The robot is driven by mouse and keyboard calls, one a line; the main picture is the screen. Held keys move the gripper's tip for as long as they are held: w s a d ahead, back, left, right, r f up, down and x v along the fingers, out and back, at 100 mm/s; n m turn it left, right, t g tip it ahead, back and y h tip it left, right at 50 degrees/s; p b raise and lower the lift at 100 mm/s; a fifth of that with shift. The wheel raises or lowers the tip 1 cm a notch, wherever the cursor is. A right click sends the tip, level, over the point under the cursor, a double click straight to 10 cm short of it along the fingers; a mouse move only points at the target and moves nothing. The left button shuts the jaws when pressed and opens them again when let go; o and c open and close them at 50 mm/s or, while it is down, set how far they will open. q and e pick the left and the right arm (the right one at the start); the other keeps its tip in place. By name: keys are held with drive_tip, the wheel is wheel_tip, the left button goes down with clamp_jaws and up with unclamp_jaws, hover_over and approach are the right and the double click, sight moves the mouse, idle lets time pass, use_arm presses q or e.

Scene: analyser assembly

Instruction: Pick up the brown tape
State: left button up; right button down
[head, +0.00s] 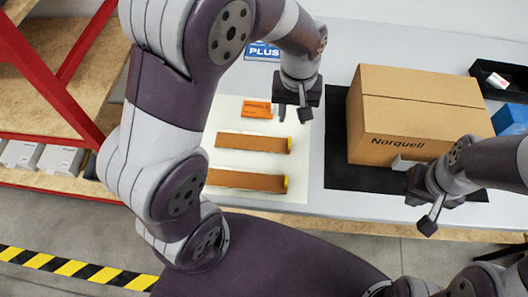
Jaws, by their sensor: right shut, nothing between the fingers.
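Two long brown strips with yellow ends lie flat on a white mat (226,112): an upper strip (252,142) and a lower strip (245,181). I cannot tell for sure whether either is the brown tape. A short orange piece (257,109) lies above them. My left gripper (304,114) hangs over the mat's right edge, to the right of the orange piece and above the upper strip's yellow end. Its finger gap is unclear. My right gripper (428,225) is shut and empty, in front of the cardboard box.
A closed cardboard box (410,112) marked Norquell stands on a black mat (350,178). A small white item (408,163) is at its front. A black tray (497,80) and a blue box (510,119) are at right. A blue PLUS sign (263,51) lies behind the mat.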

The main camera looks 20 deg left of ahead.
sight(290, 140)
use_arm(q)
wheel_tip(290, 140, down, 11)
drive_tip(key=shift+r, duration=0.15)
clamp_jaws()
